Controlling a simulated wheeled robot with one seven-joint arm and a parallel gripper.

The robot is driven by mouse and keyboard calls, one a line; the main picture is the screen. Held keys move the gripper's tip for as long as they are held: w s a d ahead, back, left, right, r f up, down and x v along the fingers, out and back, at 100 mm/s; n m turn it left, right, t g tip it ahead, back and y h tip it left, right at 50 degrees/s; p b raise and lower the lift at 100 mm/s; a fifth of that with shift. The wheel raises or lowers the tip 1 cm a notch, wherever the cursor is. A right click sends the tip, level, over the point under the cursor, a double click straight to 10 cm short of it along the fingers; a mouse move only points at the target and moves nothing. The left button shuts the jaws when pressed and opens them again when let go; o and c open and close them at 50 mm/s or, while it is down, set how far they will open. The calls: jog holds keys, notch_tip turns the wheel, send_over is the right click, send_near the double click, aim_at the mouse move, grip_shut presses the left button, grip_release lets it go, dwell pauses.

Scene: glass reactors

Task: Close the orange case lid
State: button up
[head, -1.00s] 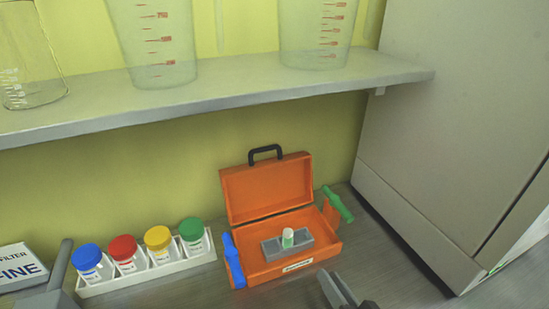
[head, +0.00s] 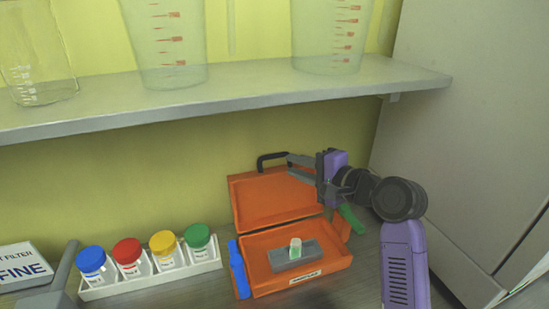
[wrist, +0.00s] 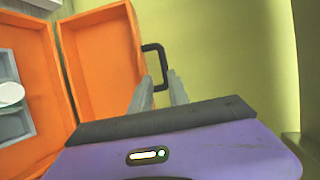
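The orange case (head: 315,284) stands on the counter with its lid (head: 265,200) raised at the back. A black handle (head: 262,159) is on the lid's top edge. My gripper (head: 289,163) is at the lid's upper right, its fingertips close to the handle's right end. In the wrist view, the two grey fingers (wrist: 160,80) are apart, with the lid (wrist: 102,60) to the left and part of the handle (wrist: 157,47) near the fingertips and between them in the picture. I cannot tell whether they touch it. The case base also shows there (wrist: 45,75).
A grey block (head: 282,257) with a small green-and-white vial (head: 296,247) sits inside the case. A white rack (head: 160,280) of capped jars stands left. A shelf (head: 220,90) hangs above; a cabinet (head: 460,130) stands right.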

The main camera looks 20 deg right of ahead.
aim_at(277, 157)
jog(key=x, duration=0.5)
jog(key=p+x, duration=0.1)
jog(key=x, duration=0.2)
jog(key=shift+a+r, duration=0.1)
jog(key=shift+r, duration=0.25)
grip_shut()
dwell(1.1)
